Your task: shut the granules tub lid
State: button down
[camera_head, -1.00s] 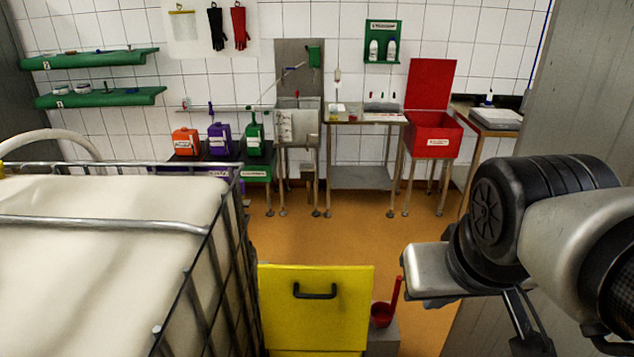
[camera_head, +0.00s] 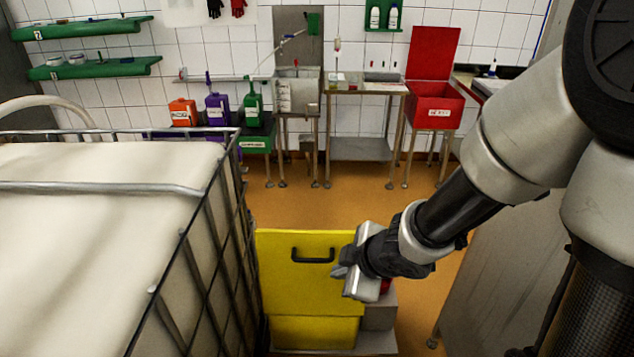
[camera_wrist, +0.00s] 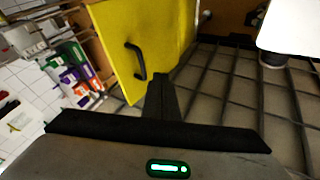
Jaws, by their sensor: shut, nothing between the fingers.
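The granules tub (camera_head: 312,333) is a yellow box low in the middle of the head view. Its yellow lid (camera_head: 290,275) has a black handle (camera_head: 313,256) and appears to stand raised, handle side towards me. In the wrist view the lid (camera_wrist: 165,35) fills the upper middle, with the handle (camera_wrist: 136,60) left of my fingers. My gripper (camera_head: 342,272) is shut and empty, overlapping the lid's right edge in the head view. Its closed fingers (camera_wrist: 162,90) point at the lid in the wrist view; contact cannot be told. The tub's inside is hidden.
A caged white tank (camera_head: 100,220) stands close on the left. A grey block (camera_head: 380,316) and a mostly hidden red scoop (camera_head: 386,286) are right of the tub. A grey panel (camera_head: 500,270) bounds the right. Orange floor (camera_head: 320,205) is open behind.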

jog(key=w+a+f+y+p, duration=0.1)
jog(key=w+a+f, duration=0.4)
jog(key=w+f, duration=0.3)
jog(key=shift+w+n, duration=0.25)
jog(key=shift+n, duration=0.05)
dwell(0.3)
jog(key=shift+w+r, duration=0.1)
